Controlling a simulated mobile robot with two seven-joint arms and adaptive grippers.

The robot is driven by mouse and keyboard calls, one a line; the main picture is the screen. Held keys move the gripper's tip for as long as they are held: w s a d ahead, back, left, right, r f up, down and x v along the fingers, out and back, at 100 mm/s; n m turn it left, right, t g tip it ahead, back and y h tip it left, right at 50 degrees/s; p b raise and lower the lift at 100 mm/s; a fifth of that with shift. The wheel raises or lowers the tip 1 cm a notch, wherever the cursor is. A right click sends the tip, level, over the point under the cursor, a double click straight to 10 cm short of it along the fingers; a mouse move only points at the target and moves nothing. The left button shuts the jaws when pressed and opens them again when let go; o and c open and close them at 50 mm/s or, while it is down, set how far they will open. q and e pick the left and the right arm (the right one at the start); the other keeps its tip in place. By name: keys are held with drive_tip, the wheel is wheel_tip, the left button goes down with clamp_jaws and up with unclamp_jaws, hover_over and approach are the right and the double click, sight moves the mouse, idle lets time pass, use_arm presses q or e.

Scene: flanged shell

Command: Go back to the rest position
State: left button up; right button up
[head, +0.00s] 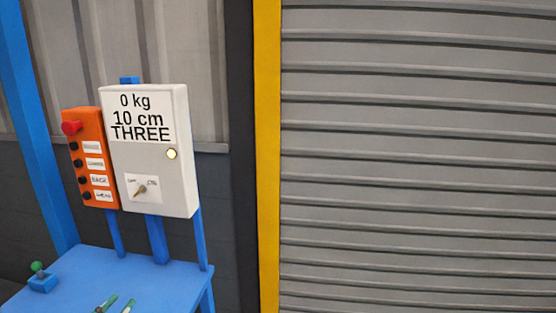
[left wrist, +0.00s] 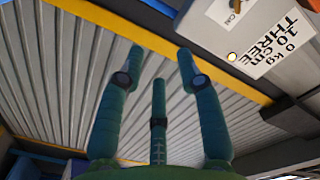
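My left gripper (head: 119,303) shows only as green fingertips at the bottom edge of the head view, in front of the blue stand. In the left wrist view my left gripper (left wrist: 160,62) has its teal fingers spread apart with nothing between them. It is open and empty. My right gripper is in neither view.
A blue stand (head: 150,283) carries a white box (head: 180,190) reading "0 kg 10 cm THREE", an orange button panel (head: 85,125) and a small green-knobbed lever (head: 40,278). A yellow post (head: 268,150) borders a grey shutter (head: 420,160) on the right.

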use_arm(q)
drive_tip(key=s+d+f+n+g+y, duration=0.3)
drive_tip(key=s+d+f+n+g, duration=0.15)
drive_tip(key=s+f, duration=0.45)
drive_tip(key=s+d+f+n+g, duration=0.1)
drive_tip(key=s+d+f+g, duration=0.35)
drive_tip(key=s, duration=0.45)
drive_tip(key=s+d+f+n+g, duration=0.1)
drive_tip(key=s+d+f+g, duration=0.4)
drive_tip(key=s, duration=0.4)
wheel_tip(320, 180, down, 23)
drive_tip(key=s+g, duration=0.1)
drive_tip(key=s, duration=0.1)
drive_tip(key=s+a+f+g, duration=0.1)
drive_tip(key=s+a+f, duration=0.1)
drive_tip(key=s+f, duration=1.1)
drive_tip(key=s, duration=0.2)
drive_tip(key=shift+s+g+h, duration=0.3)
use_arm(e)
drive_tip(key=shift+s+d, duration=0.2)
